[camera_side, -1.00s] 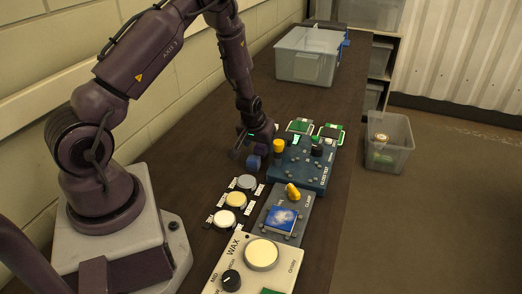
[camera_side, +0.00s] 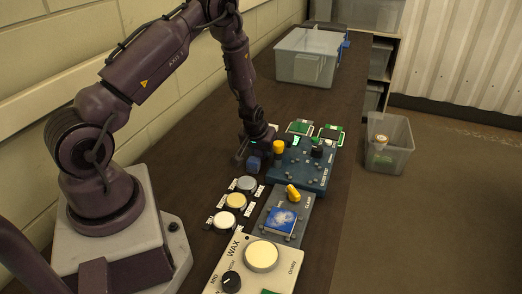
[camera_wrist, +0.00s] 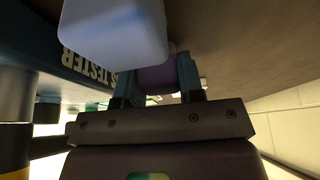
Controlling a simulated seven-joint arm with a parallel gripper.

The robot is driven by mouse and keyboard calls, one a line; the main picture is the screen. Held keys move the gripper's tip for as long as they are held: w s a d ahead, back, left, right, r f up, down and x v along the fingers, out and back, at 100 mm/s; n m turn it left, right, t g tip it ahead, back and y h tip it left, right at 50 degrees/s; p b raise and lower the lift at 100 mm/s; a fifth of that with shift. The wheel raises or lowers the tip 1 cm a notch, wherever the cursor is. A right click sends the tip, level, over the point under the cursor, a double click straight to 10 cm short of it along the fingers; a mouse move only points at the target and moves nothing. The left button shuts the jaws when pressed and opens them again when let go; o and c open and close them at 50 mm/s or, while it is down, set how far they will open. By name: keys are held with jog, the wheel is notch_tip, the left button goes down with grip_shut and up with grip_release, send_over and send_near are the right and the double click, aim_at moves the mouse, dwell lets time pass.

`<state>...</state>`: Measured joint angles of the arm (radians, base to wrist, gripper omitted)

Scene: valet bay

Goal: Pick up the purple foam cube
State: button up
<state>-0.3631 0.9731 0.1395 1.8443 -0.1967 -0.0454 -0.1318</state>
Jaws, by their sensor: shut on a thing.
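My gripper (camera_wrist: 158,82) is shut on a purple foam cube (camera_wrist: 157,77), which sits between its two fingers in the wrist view. Only part of the cube shows there, because a pale blue block (camera_wrist: 115,30) covers some of it. In the side view my gripper (camera_side: 246,157) is low over the bench, left of the blue tester box. The purple cube cannot be made out there. A blue cube (camera_side: 254,163) shows right beside the gripper in that view.
The blue tester box (camera_side: 306,172) with a yellow knob (camera_side: 279,147) stands close on the right. Green circuit boards (camera_side: 300,127) lie behind it. Round pads (camera_side: 236,202) and a wax unit (camera_side: 286,255) are in front. A clear bin (camera_side: 307,65) stands at the far end.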

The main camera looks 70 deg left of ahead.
jog(key=shift+r, duration=0.45)
notch_tip(320, 180, up, 2)
jog(key=shift+r, duration=0.25)
jog(key=s+d+r, duration=0.1)
jog(key=r, duration=0.1)
jog(key=s+d+r, duration=0.1)
jog(key=s+r, duration=0.1)
jog(key=s+d+r, duration=0.1)
jog(key=r, duration=0.1)
jog(key=shift+s+r, duration=0.15)
jog(key=shift+s, duration=0.25)
jog(key=s+d+r, duration=0.3)
jog(key=s+d, duration=0.1)
jog(key=s, duration=0.3)
jog(key=shift+s+r, duration=0.15)
jog(key=shift+s, duration=0.05)
jog(key=shift+o, duration=0.3)
jog(key=shift+a, duration=0.1)
